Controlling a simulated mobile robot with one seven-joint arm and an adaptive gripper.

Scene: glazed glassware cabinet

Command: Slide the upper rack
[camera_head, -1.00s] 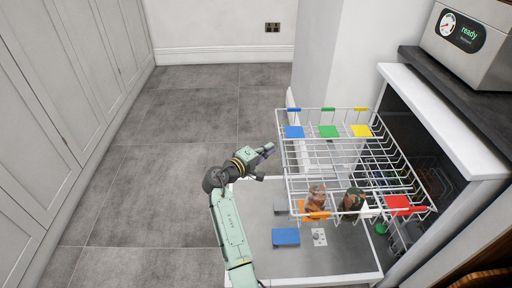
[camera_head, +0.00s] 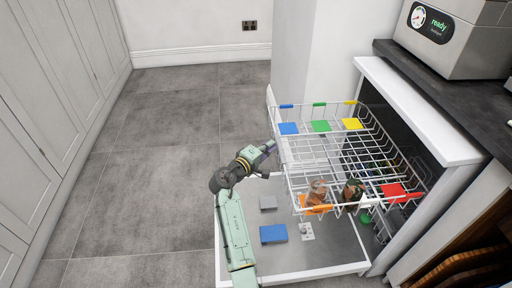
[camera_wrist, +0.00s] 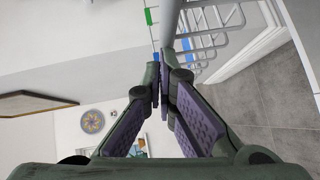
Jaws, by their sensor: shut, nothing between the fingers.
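The upper rack (camera_head: 283,172) is a white wire basket, pulled out to the left of the cabinet opening in the head view. It has blue, green and yellow tabs along its back, and orange and red tabs in front. My gripper (camera_head: 268,148) is shut and empty at the rack's left, outer side. It appears to touch or nearly touch the wires; exact contact is unclear. In the wrist view the closed fingers (camera_wrist: 163,72) point toward the white rack wires (camera_wrist: 215,18).
A brown item (camera_head: 317,190) and a dark brown-green item (camera_head: 353,190) are in the rack. Below, a pulled-out white-edged tray (camera_head: 310,276) bears a blue block (camera_head: 273,233) and a grey block (camera_head: 268,202). A steel appliance (camera_head: 455,45) stands on the counter. The floor at left is clear.

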